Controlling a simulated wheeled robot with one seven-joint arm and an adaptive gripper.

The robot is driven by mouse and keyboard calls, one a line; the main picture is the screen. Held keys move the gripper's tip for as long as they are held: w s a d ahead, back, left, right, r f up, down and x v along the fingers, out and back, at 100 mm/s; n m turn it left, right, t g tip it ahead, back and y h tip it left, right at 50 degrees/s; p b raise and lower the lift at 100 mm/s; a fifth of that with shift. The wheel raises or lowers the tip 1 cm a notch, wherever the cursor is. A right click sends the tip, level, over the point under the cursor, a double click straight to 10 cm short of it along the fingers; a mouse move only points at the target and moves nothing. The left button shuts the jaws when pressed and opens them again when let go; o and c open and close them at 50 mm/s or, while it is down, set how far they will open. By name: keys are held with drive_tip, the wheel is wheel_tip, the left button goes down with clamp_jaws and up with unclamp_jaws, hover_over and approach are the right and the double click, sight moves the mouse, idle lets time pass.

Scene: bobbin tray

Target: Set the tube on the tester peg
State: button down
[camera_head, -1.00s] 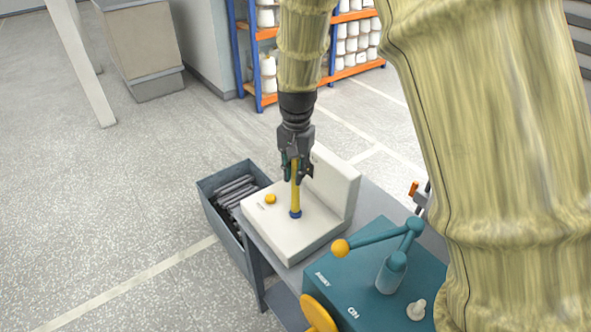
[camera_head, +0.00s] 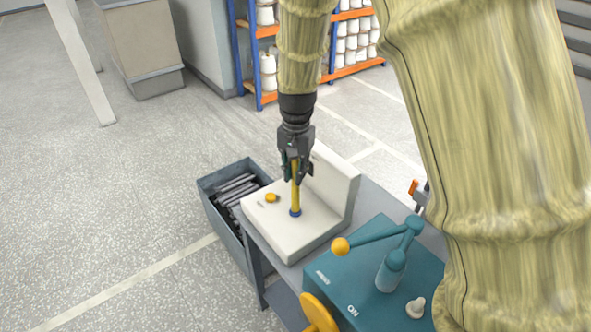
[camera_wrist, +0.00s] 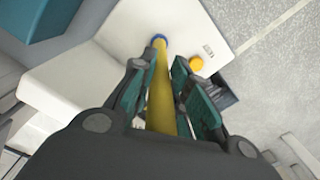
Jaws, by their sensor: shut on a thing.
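The yellow tube (camera_head: 295,188) stands upright on the white tester (camera_head: 281,230), with a blue ring at its lower end. My gripper (camera_head: 296,172) is shut on the upper part of the tube, one finger on each side. In the wrist view the tube (camera_wrist: 160,88) runs away between the green finger pads of my gripper (camera_wrist: 172,95) to the blue ring (camera_wrist: 159,40) on the tester's white top. The peg itself is hidden; I cannot tell whether it is inside the tube.
A yellow button (camera_head: 271,197) is on the tester, left of the tube. The tester's raised back block (camera_head: 335,184) is close behind. A teal machine (camera_head: 345,285) with a ball-ended lever (camera_head: 341,247) stands in front right. A grey bin (camera_head: 222,222) of dark pieces is at left.

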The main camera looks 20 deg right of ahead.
drive_tip(key=shift+f, duration=0.35)
drive_tip(key=c, duration=1.7)
unclamp_jaws()
drive_tip(key=shift+o, duration=0.2)
drive_tip(key=shift+r, duration=0.15)
drive_tip(key=shift+r+p, duration=4.6)
drive_tip(key=shift+r, duration=0.85)
drive_tip(key=shift+s+f, duration=0.1)
